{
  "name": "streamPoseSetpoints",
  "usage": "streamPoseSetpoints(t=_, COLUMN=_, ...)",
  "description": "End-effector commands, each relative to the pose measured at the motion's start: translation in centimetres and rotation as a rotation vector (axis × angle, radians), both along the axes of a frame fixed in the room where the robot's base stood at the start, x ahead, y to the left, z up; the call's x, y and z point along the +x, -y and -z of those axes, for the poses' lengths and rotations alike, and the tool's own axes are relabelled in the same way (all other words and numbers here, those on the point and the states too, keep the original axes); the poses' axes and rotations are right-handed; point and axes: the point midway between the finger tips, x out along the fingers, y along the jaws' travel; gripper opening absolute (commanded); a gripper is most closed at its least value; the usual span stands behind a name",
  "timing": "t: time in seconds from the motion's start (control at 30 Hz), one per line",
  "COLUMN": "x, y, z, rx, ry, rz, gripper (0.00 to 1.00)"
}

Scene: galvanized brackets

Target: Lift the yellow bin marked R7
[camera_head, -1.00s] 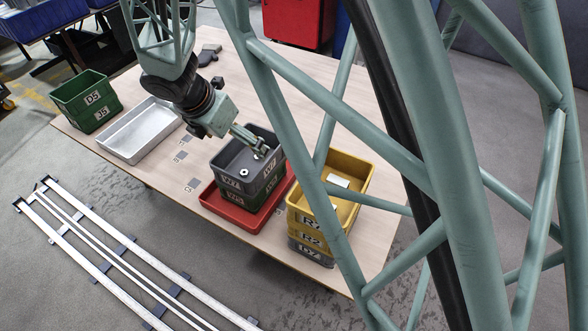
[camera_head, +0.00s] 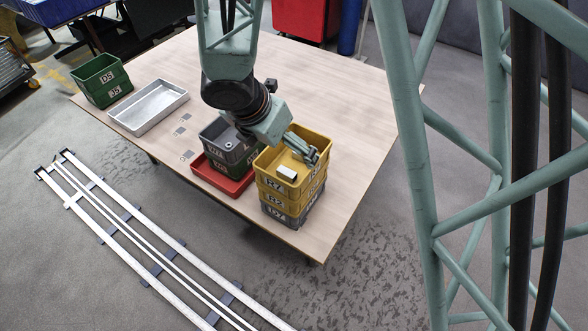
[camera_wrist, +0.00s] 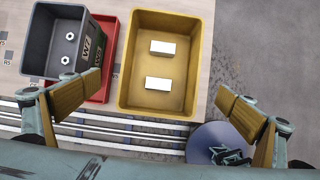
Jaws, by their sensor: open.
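The yellow bin marked R7 (camera_head: 267,161) is the top bin of a stack near the table's front right corner. Under it are a yellow bin marked R2 (camera_head: 277,199) and a grey bin (camera_head: 279,214). In the wrist view the open yellow bin (camera_wrist: 123,85) holds two white blocks (camera_wrist: 160,83). My gripper (camera_head: 312,155) is over the R7 bin in the head view. In the wrist view my gripper (camera_wrist: 160,93) is open and empty, its fingers spread wider than the bin, one toward each side and apart from it.
A grey bin (camera_head: 205,142) with metal nuts stands on a green bin in a red tray (camera_head: 215,180), close left of the stack. A silver tray (camera_head: 150,107) and a green bin marked D5 (camera_head: 100,80) are farther left. The table's right side is clear.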

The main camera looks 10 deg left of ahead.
Motion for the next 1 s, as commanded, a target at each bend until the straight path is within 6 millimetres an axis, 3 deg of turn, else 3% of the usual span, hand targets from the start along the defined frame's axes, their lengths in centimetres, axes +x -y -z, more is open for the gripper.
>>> streamPoseSetpoints(t=0.47, x=0.4, y=0.1, z=1.0, rx=-0.001, ry=0.0, rz=-0.001, gripper=1.0)
streamPoseSetpoints(t=1.0, x=2.8, y=1.0, z=7.0, rx=-0.001, ry=-0.001, rz=-0.001, gripper=1.0)
